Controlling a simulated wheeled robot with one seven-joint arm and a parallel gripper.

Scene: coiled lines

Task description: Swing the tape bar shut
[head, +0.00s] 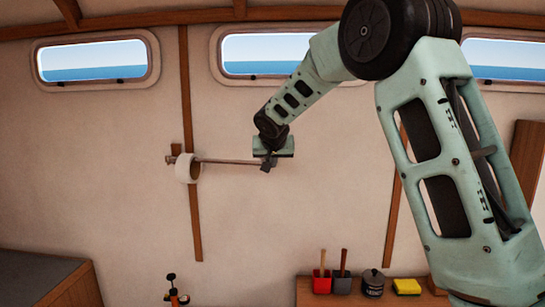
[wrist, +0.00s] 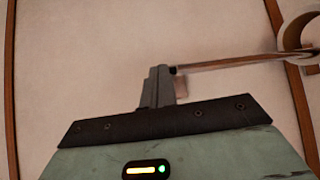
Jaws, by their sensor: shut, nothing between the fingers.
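The tape bar (head: 232,161) is a thin brown rod that runs sideways along the cabin wall, with a white tape roll (head: 188,168) around its left part. The roll hangs by a wooden wall strip. In the wrist view the bar (wrist: 228,62) comes in from the right, where part of the tape roll (wrist: 297,32) shows. My gripper (head: 267,166) is shut and empty at the bar's right end. In the wrist view my gripper (wrist: 160,85) is right beside the bar's end; I cannot tell whether they touch. The fingers hide part of the end.
Below stands a wooden counter with a red pot (head: 321,282), a grey pot (head: 341,283), a dark jar (head: 373,284) and a yellow sponge (head: 407,286). A dark-topped cabinet (head: 40,278) is at the lower left. The wall around the bar is clear.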

